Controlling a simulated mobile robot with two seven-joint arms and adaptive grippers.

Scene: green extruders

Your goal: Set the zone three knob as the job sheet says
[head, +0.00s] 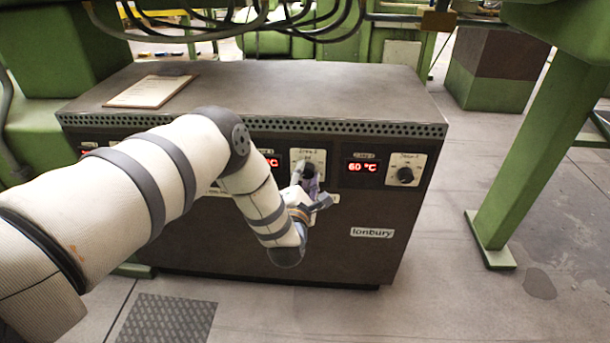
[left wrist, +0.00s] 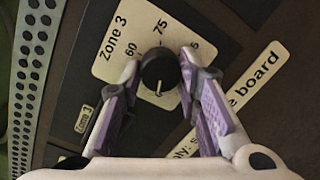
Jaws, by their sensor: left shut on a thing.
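The zone three knob (left wrist: 158,70) is black and round on a pale plate (left wrist: 110,40) marked "Zone 3", with 60 and 75 readable and another number partly covered. A pale mark on the knob points toward the bottom of the left wrist view. My left gripper (left wrist: 160,82) has its purple-padded fingers on both sides of the knob, shut on it. In the head view my left gripper (head: 311,188) is at this knob, partly covering its plate (head: 308,158). The job sheet (head: 150,91) lies on top of the cabinet, its writing too small to read.
The dark cabinet (head: 330,95) has a "Ionbury" label. Right of zone three are a display (head: 362,167) reading 60 °C and another black knob (head: 405,175). My left arm covers much of the panel's left part. Cables hang above; a green post (head: 530,150) stands right.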

